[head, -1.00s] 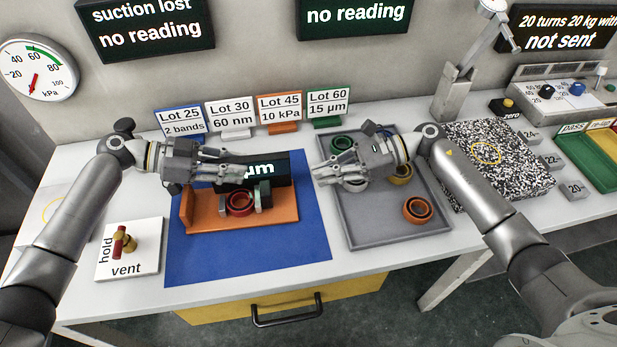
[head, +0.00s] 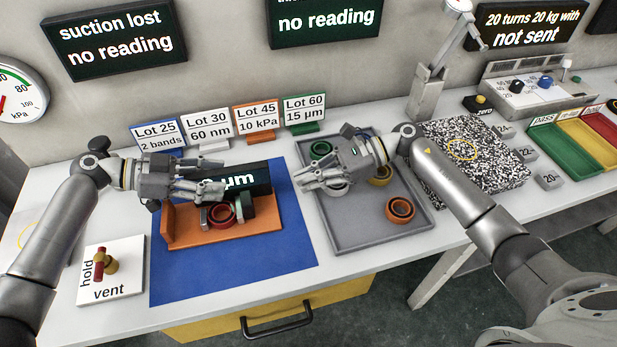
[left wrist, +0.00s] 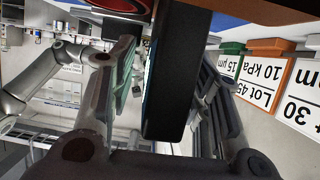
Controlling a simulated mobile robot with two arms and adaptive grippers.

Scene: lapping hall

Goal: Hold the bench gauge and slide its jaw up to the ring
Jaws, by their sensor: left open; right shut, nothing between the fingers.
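The bench gauge has an orange base (head: 190,239) with an upright end wall at its left. A black display (head: 252,178) reading "µm" stands at its back. A red ring (head: 221,213) sits on the base beside a dark green jaw (head: 246,205) to its right. In the left wrist view a dark block (left wrist: 170,75), seemingly the display housing, stands between the spread fingers; contact cannot be told. My right gripper (head: 305,180) is shut and empty above the grey tray.
The grey tray (head: 355,237) holds an orange ring (head: 400,210), a yellow ring (head: 380,178) and a green ring (head: 321,148). A blue mat (head: 230,275) lies under the gauge. A hold/vent valve plate (head: 120,282) is at the left. Lot cards stand behind.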

